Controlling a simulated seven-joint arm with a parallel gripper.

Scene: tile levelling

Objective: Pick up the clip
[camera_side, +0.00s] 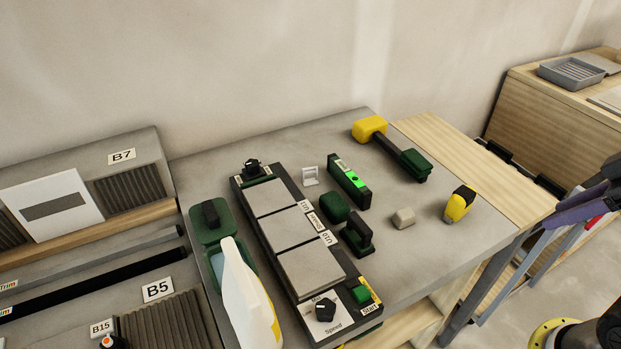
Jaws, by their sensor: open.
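A small pale, upright piece (310,176), which looks like the clip, stands on the grey worktop. It is between the tile rig and the green level. No gripper can be made out in this view, and nothing is touching the clip. A black rig (258,222) holds a row of grey tiles (311,270) just left of and in front of the clip. A beige block (403,218) lies farther right on the worktop.
A green-lit level (349,182), dark green blocks (334,207), a black-handled tool (357,236), a yellow-headed mallet (370,129) and a yellow-black item (459,204) surround the clip. A white jug (245,300) stands at front left. The worktop's right front is clear.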

